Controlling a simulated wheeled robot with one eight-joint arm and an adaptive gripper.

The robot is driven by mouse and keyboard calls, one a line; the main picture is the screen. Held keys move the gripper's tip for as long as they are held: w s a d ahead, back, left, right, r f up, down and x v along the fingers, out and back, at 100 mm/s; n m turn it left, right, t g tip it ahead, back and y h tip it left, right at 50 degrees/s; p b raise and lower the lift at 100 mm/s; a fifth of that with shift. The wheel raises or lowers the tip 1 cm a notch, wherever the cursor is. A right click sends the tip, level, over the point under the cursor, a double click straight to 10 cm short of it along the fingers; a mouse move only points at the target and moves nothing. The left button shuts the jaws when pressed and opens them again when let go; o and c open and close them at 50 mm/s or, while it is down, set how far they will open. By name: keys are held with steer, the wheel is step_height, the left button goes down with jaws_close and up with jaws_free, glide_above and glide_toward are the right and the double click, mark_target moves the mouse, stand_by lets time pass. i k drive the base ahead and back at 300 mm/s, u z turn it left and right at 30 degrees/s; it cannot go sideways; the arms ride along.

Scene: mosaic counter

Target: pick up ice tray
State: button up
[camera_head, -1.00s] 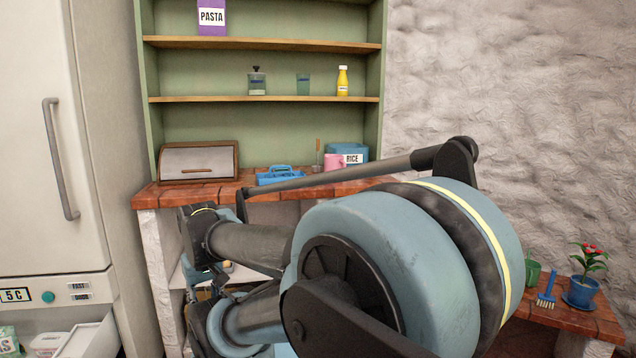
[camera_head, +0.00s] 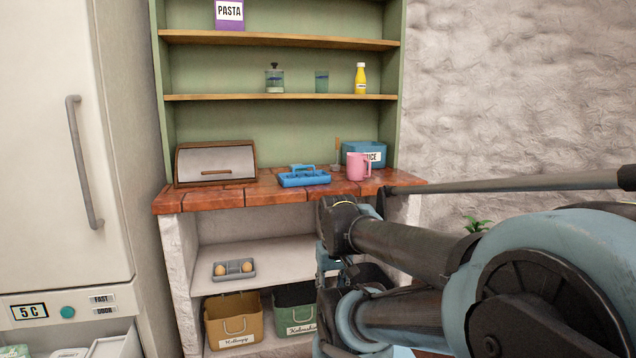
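A blue tray (camera_head: 304,178) with compartments and a raised part at its back lies on the brick counter. It looks like the ice tray. My arm comes in from the right, with its folded joints in front of the counter's right end. The far end of the arm is below and to the right of the blue tray, clearly apart from it. The fingers of my gripper cannot be made out behind the arm links. Nothing hides the blue tray.
A bread box (camera_head: 215,163) stands left of the tray; a pink mug (camera_head: 358,167) and blue rice box (camera_head: 375,152) stand right. Below are a grey egg tray (camera_head: 234,270), a yellow bin (camera_head: 233,320) and a green bin (camera_head: 295,310). A fridge (camera_head: 50,150) stands left.

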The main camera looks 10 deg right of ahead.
mark_target(304, 174)
steer(key=k, duration=1.15)
steer(key=z, duration=0.35)
steer(key=i, duration=1.55)
steer(key=u, duration=0.5)
